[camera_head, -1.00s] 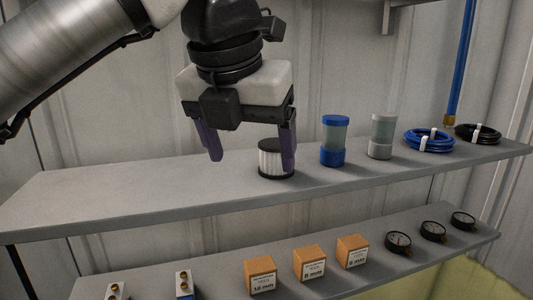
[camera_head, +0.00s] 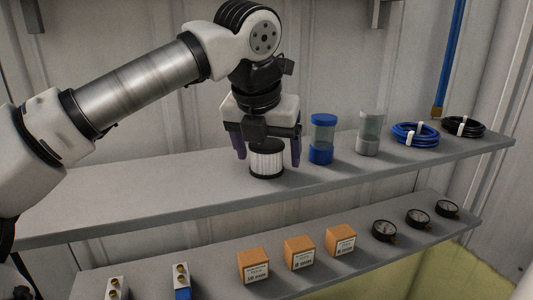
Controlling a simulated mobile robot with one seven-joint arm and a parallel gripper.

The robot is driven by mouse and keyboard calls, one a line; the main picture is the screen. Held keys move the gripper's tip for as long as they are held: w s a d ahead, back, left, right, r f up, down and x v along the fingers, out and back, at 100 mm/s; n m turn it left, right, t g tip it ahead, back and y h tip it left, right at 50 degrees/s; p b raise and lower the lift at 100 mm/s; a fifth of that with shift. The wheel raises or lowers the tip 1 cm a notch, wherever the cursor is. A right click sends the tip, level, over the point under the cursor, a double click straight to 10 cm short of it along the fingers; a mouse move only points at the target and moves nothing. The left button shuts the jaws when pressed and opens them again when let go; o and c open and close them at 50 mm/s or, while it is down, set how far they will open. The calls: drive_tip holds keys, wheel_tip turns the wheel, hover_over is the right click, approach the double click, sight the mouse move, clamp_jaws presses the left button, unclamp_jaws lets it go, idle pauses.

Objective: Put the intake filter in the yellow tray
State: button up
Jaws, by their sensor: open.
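The intake filter (camera_head: 266,160), a short white pleated cylinder with black end rims, stands upright on the upper grey shelf. My gripper (camera_head: 268,160) is open above it, pointing down. One purple finger is at the filter's upper left and the other at its right side. Whether either finger touches the filter is unclear. The yellow tray cannot be clearly made out; a pale yellow surface (camera_head: 420,270) shows below the lower shelf at the right.
Right of the filter on the upper shelf (camera_head: 130,190) stand a blue-capped canister (camera_head: 322,139), a grey-capped canister (camera_head: 370,133), a blue coil (camera_head: 415,134) and a black coil (camera_head: 463,127). The lower shelf holds boxes (camera_head: 299,253), gauges (camera_head: 418,218) and brass-topped fittings (camera_head: 181,281). The upper shelf's left is clear.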

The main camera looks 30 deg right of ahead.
drive_tip(key=shift+f, duration=0.1)
drive_tip(key=c, duration=1.1)
drive_tip(key=shift+c, duration=0.2)
